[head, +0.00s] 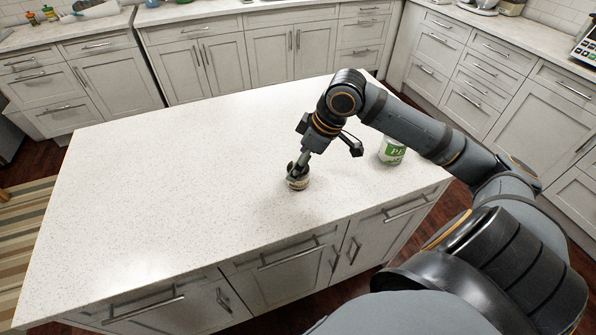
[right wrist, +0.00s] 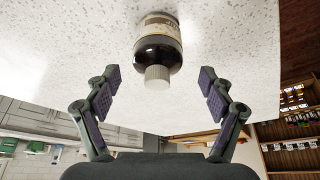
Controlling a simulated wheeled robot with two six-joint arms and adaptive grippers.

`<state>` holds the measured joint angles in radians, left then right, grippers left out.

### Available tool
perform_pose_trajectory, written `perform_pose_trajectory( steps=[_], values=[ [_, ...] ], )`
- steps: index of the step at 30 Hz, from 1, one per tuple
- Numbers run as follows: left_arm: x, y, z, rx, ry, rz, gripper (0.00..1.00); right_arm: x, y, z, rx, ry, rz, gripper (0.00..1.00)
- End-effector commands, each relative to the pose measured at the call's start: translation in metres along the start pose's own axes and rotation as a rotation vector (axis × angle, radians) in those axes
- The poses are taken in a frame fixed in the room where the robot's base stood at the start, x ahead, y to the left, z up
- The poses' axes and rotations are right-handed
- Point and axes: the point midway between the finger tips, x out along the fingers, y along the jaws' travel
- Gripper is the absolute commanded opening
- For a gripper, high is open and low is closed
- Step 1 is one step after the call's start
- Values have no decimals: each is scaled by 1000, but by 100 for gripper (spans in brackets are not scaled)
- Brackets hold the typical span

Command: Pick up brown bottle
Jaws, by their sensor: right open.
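The brown bottle (head: 298,183) stands upright on the white speckled island top, and one finger hides its upper part in the head view. In the right wrist view the bottle (right wrist: 159,48) is dark brown with a pale label and a whitish ribbed cap. My right gripper (head: 325,158) is open above and beside the bottle. In the wrist view the open fingers (right wrist: 160,78) lie on either side of the cap, with a gap on both sides and the bottle body beyond the tips. My left gripper is not in view.
The island top (head: 150,200) is clear to the left. Counters with cabinets (head: 275,52) run along the back and right.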

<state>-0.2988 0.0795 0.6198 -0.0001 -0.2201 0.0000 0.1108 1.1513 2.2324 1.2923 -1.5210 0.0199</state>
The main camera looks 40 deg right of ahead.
Motion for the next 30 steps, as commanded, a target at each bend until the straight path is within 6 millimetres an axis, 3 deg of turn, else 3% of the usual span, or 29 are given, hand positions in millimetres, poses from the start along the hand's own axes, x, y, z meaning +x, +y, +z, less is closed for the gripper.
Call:
perform_pose_trajectory(
  steps=[5, 15, 24, 30],
  values=[
    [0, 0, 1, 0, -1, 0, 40, 8, 0, -1, 2, 5, -4, 82],
    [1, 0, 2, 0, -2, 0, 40, 47, 2, -2, 1, 3, -3, 82],
    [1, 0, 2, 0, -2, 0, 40, 52, 3, -2, -1, -1, 0, 82],
    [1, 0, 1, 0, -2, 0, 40, 52, 3, -2, -1, 0, 0, 58]
  ],
)
